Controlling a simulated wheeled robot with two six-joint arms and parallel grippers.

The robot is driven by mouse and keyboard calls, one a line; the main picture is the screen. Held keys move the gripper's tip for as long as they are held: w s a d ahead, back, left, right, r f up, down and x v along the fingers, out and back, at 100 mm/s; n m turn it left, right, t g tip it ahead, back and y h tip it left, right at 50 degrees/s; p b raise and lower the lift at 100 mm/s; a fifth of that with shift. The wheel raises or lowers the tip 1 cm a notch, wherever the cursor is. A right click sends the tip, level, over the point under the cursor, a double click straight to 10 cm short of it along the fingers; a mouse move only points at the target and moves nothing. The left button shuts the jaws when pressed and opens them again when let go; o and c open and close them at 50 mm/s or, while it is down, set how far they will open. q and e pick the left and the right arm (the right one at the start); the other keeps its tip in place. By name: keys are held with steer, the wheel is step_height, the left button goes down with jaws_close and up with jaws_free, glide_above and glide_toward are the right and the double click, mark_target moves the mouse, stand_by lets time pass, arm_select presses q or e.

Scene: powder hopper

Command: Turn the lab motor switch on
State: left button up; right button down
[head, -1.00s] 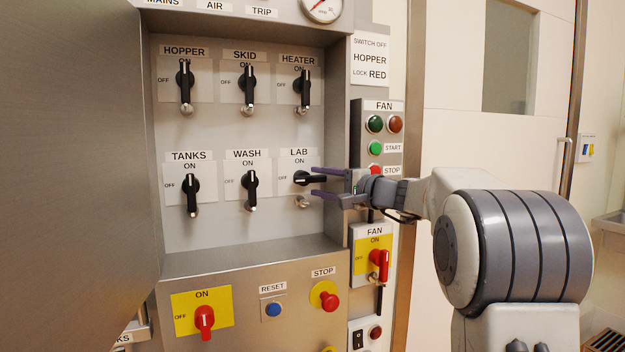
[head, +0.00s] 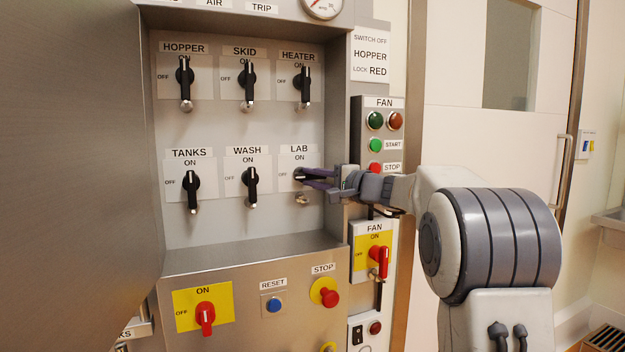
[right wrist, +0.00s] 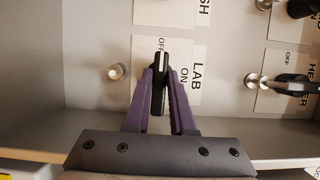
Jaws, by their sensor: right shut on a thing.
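The lab motor switch (head: 299,176) is a black rotary handle under the LAB label on the right of the lower row. Its handle lies sideways, with its white-marked end toward OFF. My right gripper (head: 309,180) reaches in from the right and is shut on the handle. In the right wrist view the lab motor switch (right wrist: 163,68) sits between the purple fingers of my right gripper (right wrist: 160,84), which hide part of it. Its white mark points at OFF, and ON is on the right in that picture. My left gripper is out of view.
The neighbouring WASH (head: 250,186), TANKS (head: 191,190) and HEATER (head: 303,85) switches stand upright at ON. A metal peg (head: 301,199) sits just below the lab switch. The recess's right wall and the FAN buttons (head: 375,145) lie close to my right gripper.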

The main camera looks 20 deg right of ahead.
steer(key=shift+f+m+b, duration=0.25)
steer(key=shift+m+b, duration=0.05)
steer(key=shift+b, duration=0.3)
steer(key=shift+a+f+m+t+h+b, duration=0.15)
steer(key=shift+m+t+h+b, duration=0.9)
steer(key=shift+m+b, duration=2.55)
steer(key=shift+a+f+m+t+h+b, duration=0.15)
steer(key=shift+m+t+h+b, duration=0.9)
steer(key=shift+m+b, duration=2.5)
steer(key=shift+a+f+m+t+h+b, duration=0.15)
steer(key=shift+m+t+h+b, duration=0.9)
steer(key=shift+m+b, duration=2.5)
steer(key=shift+r+m, duration=0.15)
steer(key=shift+m, duration=0.25)
steer(key=c, duration=0.8)
jaws_free()
steer(key=shift+o, duration=0.2)
